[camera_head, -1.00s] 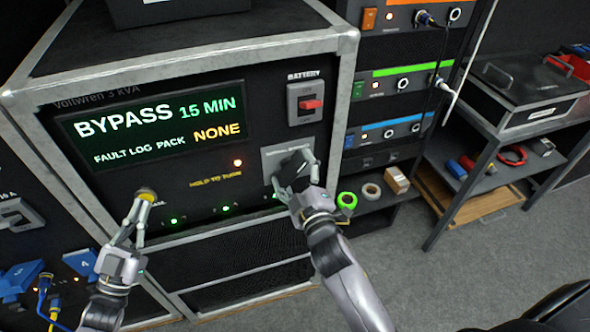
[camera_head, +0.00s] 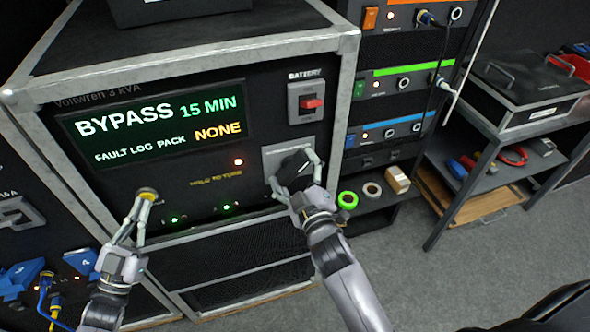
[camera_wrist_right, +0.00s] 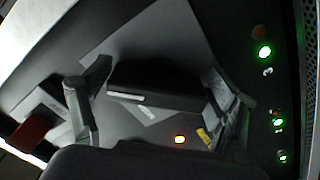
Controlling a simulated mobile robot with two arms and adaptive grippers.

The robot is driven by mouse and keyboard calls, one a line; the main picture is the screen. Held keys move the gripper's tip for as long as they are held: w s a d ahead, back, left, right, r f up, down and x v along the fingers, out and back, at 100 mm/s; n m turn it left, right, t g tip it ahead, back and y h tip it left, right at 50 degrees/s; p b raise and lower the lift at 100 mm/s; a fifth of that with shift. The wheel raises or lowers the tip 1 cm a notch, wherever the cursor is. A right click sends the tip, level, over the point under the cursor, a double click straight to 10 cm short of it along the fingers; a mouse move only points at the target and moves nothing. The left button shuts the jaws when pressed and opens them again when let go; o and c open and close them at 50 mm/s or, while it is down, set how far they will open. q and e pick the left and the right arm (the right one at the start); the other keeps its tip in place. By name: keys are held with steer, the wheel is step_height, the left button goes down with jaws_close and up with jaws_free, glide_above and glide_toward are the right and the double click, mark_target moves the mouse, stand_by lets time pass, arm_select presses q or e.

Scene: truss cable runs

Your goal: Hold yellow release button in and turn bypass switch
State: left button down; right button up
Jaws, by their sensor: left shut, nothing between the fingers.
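The yellow release button (camera_head: 148,194) is at the lower left of the panel on the grey-edged power unit. My left gripper (camera_head: 143,199) is shut and empty, with its fingertips against the button and partly covering it. The bypass switch (camera_head: 295,165) is a black bar-shaped knob on a grey square plate at the panel's lower right. My right gripper (camera_head: 293,170) has a finger at each end of the knob. In the right wrist view the knob (camera_wrist_right: 160,88) with its white mark lies between the fingers, which appear to touch its ends.
The display (camera_head: 155,125) reads BYPASS, 15 MIN, and FAULT LOG PACK NONE. A red battery switch (camera_head: 312,103) sits above the bypass switch. Tape rolls (camera_head: 347,200) lie on a shelf to the right.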

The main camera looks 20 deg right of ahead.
steer(key=shift+o, duration=1.2)
steer(key=s, duration=1.2)
arm_select(q)
steer(key=shift+s, duration=0.1)
arm_select(e)
steer(key=shift+r, duration=0.1)
arm_select(q)
steer(key=shift+s+p, duration=0.4)
steer(key=shift+s, duration=0.4)
arm_select(e)
steer(key=shift+r, duration=0.3)
arm_select(q)
steer(key=shift+s, duration=0.1)
arm_select(e)
steer(key=shift+r, duration=0.1)
